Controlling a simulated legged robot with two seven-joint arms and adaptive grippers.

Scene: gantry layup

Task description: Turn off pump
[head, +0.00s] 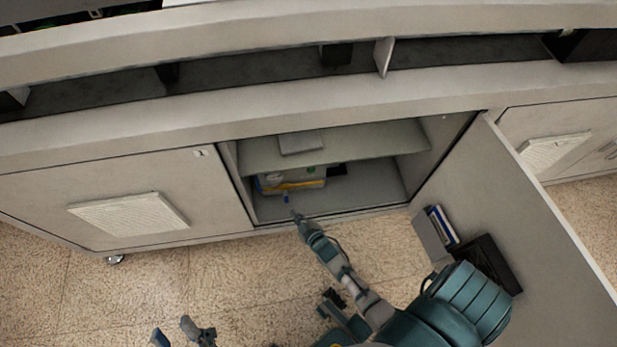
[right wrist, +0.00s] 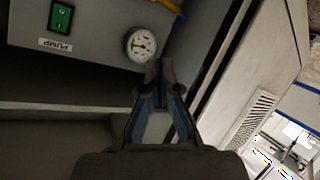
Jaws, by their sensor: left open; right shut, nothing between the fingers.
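The pump (head: 308,184), a grey box with a yellow strip, sits inside the open cabinet under its shelf. In the right wrist view, the grey pump panel (right wrist: 100,30) carries a green switch (right wrist: 61,17) at top left, an upside-down PUMP label (right wrist: 55,45) and a round white gauge (right wrist: 141,44). My right gripper (head: 290,205) reaches into the cabinet opening; in its wrist view it (right wrist: 161,68) is shut and empty, just below the gauge and right of the switch, apart from the switch. My left gripper (head: 177,334) is open and empty over the floor at the bottom.
The cabinet door (head: 535,225) stands open at the right, with a holder and a blue-and-white binder (head: 442,226) on its inside. The shelf (head: 360,143) with a grey flat item (head: 300,143) is above the pump. A closed vented door (head: 130,205) is at left. Floor in front is clear.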

